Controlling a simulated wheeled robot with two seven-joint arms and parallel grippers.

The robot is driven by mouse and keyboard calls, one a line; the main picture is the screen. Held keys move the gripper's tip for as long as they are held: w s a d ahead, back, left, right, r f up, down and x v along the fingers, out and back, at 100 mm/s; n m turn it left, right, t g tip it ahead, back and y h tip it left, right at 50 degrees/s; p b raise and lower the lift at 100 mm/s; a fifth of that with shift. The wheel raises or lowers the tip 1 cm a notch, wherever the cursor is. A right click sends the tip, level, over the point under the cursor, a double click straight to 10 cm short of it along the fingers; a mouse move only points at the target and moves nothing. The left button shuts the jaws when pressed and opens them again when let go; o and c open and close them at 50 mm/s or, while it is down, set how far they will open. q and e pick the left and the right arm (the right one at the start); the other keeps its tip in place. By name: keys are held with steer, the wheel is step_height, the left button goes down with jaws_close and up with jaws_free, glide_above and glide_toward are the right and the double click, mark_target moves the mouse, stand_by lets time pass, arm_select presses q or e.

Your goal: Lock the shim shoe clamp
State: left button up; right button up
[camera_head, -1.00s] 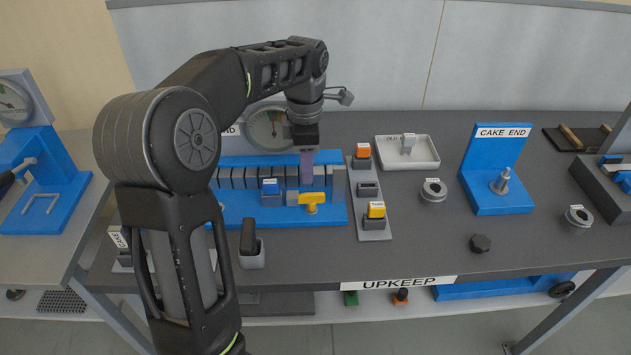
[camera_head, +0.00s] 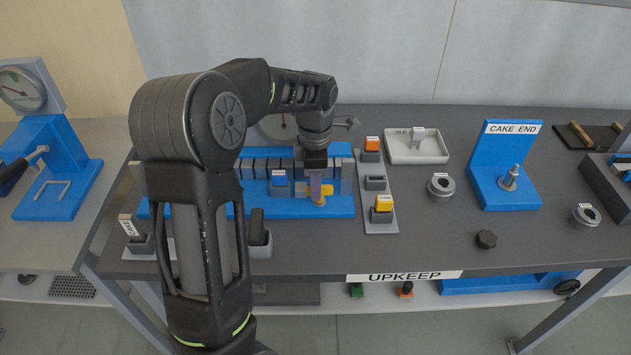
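The blue clamp fixture (camera_head: 342,207) stands on the dark bench and holds a row of grey blocks (camera_head: 262,168). A yellow clamp handle (camera_head: 327,188) sits at its front right, partly hidden by my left gripper (camera_head: 319,190). My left gripper points down from above, its purplish fingers in front of the blocks and over the handle. I cannot tell whether it touches the handle, or whether the fingers are open or shut. My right gripper is not in view.
A grey rack (camera_head: 378,227) with orange and yellow blocks stands close right of the fixture. The front right bench is mostly clear.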

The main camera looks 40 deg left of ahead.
arm_select(q)
jaws_close()
stand_by(0.6)
